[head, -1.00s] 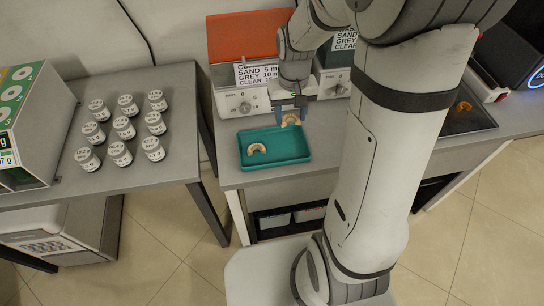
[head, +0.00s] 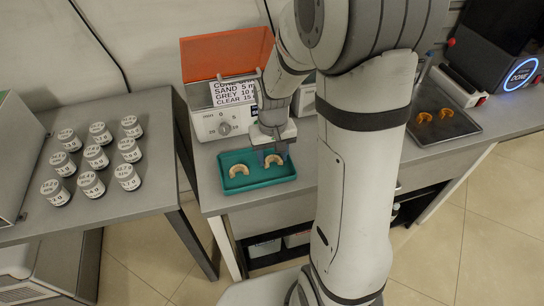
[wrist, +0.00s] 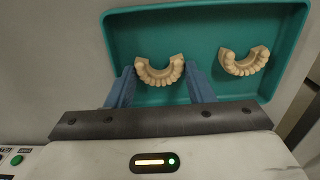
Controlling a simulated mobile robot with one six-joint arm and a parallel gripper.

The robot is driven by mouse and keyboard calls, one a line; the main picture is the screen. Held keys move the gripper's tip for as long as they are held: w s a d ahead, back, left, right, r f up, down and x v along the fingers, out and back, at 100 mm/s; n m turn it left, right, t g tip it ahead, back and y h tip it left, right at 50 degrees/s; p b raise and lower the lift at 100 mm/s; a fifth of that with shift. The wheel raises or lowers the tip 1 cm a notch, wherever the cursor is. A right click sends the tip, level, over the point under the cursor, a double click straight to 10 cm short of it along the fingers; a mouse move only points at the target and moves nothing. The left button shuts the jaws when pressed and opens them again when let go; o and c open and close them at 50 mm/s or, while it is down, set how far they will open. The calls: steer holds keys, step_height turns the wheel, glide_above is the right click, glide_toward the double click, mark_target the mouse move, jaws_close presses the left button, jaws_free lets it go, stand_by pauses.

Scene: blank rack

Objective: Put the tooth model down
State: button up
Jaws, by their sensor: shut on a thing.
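A beige, horseshoe-shaped tooth model (head: 273,161) sits between the fingers of my gripper (head: 274,154), at the right part of the teal tray (head: 258,184). In the wrist view the two blue fingers (wrist: 160,86) are on either side of this tooth model (wrist: 160,74), which is held over or on the tray floor (wrist: 200,38); I cannot tell whether it touches. A second beige tooth model (head: 239,171) lies in the left part of the tray, apart from the held one. It also shows at the right in the wrist view (wrist: 244,63).
A grey device with an orange lid (head: 226,54) stands right behind the tray. Several labelled jars (head: 97,157) stand on the left table. Two orange models (head: 425,117) lie on a dark plate (head: 452,127) at the right, near a machine reading DONE (head: 521,73).

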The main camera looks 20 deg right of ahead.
steer(key=shift+f, duration=0.3)
steer(key=shift+f, duration=0.1)
steer(key=shift+f, duration=0.2)
steer(key=o, duration=0.7)
steer(key=shift+r, duration=0.1)
steer(key=shift+c, duration=0.2)
step_height(320, 180, up, 12)
steer(key=p, duration=0.1)
steer(key=s+r+t, duration=0.2)
steer(key=s+r, duration=0.1)
steer(key=s, duration=1)
steer(key=shift+s+r, duration=0.35)
